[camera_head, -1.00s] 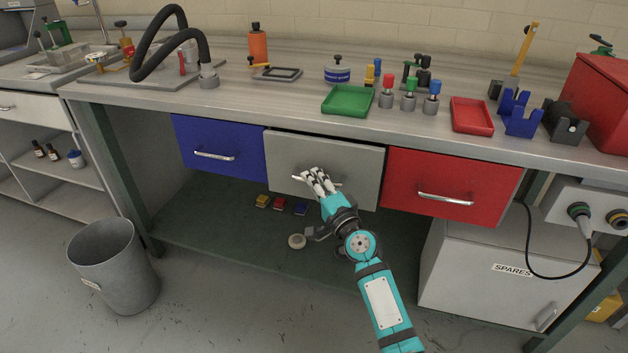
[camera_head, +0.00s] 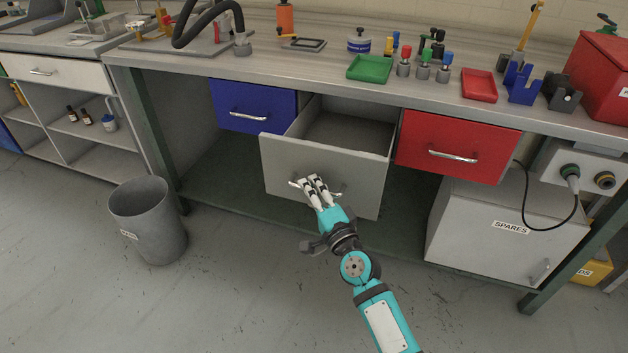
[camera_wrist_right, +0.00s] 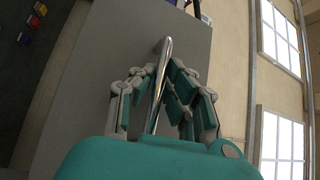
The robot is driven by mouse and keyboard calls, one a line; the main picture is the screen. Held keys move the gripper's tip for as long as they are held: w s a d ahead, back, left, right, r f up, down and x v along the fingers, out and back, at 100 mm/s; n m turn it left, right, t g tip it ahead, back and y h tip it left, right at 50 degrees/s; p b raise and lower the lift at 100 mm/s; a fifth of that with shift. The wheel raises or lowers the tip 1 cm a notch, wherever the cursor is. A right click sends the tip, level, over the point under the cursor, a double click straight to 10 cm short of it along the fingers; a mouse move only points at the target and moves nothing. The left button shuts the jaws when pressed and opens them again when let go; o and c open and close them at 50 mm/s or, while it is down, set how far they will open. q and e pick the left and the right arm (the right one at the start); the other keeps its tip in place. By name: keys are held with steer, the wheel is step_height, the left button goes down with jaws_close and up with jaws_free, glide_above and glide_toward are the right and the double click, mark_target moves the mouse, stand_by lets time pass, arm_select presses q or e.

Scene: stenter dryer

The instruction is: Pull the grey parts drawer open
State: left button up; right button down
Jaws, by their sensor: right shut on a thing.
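The grey parts drawer (camera_head: 285,175) stands pulled out from under the bench, between the blue drawer and the red drawer. Its empty-looking inside shows from above. My right gripper (camera_head: 314,188) is at the front of the grey drawer, shut on its handle, which is mostly hidden by the fingers in the head view. In the right wrist view, the silver bar handle (camera_wrist_right: 160,85) runs between the fingers of my right gripper (camera_wrist_right: 165,92), against the grey drawer front (camera_wrist_right: 95,90). My left gripper is not in view.
The blue drawer (camera_head: 232,106) and red drawer (camera_head: 430,130) are shut. A grey bin (camera_head: 165,240) stands on the floor at left, and a white SPARES cabinet (camera_head: 480,225) sits below at right. Floor in front is clear. Trays and tools stand on the bench top (camera_head: 320,68).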

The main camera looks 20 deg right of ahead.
steer(key=shift+s+a+f, duration=0.15)
steer(key=shift+s+f, duration=0.1)
steer(key=shift+s, duration=0.05)
steer(key=c, duration=1.4)
jaws_free()
steer(key=shift+w+r, duration=0.1)
steer(key=v, duration=1.2)
steer(key=shift+r, duration=0.1)
